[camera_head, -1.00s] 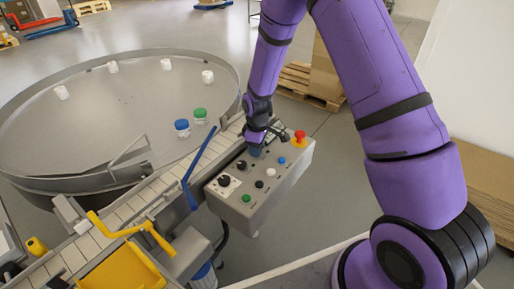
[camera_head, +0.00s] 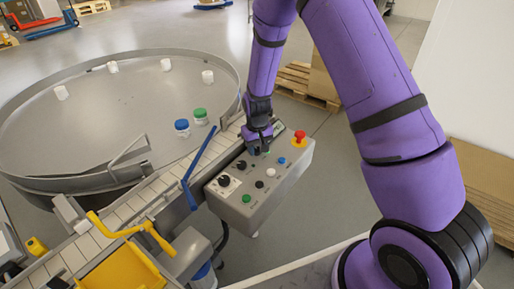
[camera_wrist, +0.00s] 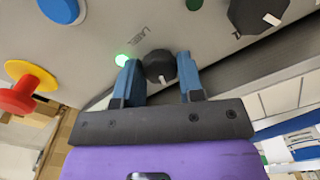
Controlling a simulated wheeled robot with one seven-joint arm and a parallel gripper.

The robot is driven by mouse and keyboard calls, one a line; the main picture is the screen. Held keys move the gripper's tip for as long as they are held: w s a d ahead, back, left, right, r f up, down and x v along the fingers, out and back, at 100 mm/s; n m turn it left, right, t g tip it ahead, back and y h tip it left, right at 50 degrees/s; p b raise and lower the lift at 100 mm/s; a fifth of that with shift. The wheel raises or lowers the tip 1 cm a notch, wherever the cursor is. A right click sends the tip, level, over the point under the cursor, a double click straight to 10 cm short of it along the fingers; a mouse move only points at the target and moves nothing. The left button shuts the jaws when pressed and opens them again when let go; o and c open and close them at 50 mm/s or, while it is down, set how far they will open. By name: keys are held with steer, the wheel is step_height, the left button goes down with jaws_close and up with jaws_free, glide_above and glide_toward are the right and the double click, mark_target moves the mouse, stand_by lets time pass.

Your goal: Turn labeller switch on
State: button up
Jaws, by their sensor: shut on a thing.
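The grey control panel (camera_head: 285,178) stands beside the conveyor, with its label-side switch, a black knob (camera_wrist: 158,66), near a partly readable "LABEL" marking in the wrist view. My gripper (camera_wrist: 158,72) has its blue fingers on either side of this knob and is shut on it. A green lamp (camera_wrist: 123,60) right next to the knob is lit. In the head view my gripper (camera_head: 258,148) is down at the panel's far edge and hides the knob.
A red-and-yellow emergency stop (camera_head: 299,138) and a blue button (camera_head: 282,161) are close by. Another black knob (camera_wrist: 258,14) lies at upper right. The conveyor (camera_head: 120,217), yellow crank (camera_head: 130,230) and round table (camera_head: 90,125) with several jars are to the left.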

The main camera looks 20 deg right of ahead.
mark_target(257, 149)
steer(key=shift+m, duration=0.6)
steer(key=o, duration=0.9)
step_height(257, 149, up, 11)
steer(key=shift+f, duration=0.1)
stand_by(0.5)
